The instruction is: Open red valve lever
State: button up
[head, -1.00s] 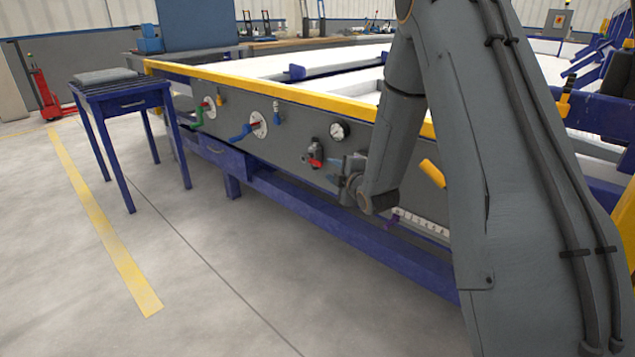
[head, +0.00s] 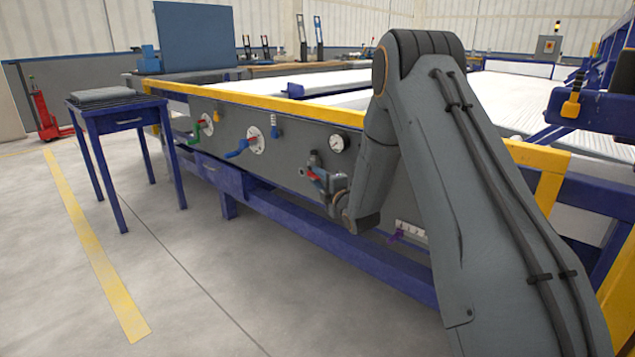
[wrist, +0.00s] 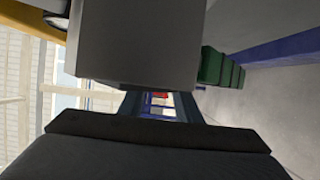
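A small red patch (wrist: 162,96) shows in that gap. My gripper looks open; whether it touches the lever I cannot tell.
A blue lever (head: 238,149) and a green lever (head: 196,132) stick out of the panel further left. The gauge (head: 337,143) is close above my gripper. A blue rail (head: 290,219) runs below. A blue side table (head: 121,122) stands at left; the floor in front is clear.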

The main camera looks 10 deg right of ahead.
jog(key=shift+w, duration=0.2)
jog(key=shift+c, duration=0.3)
grip_shut()
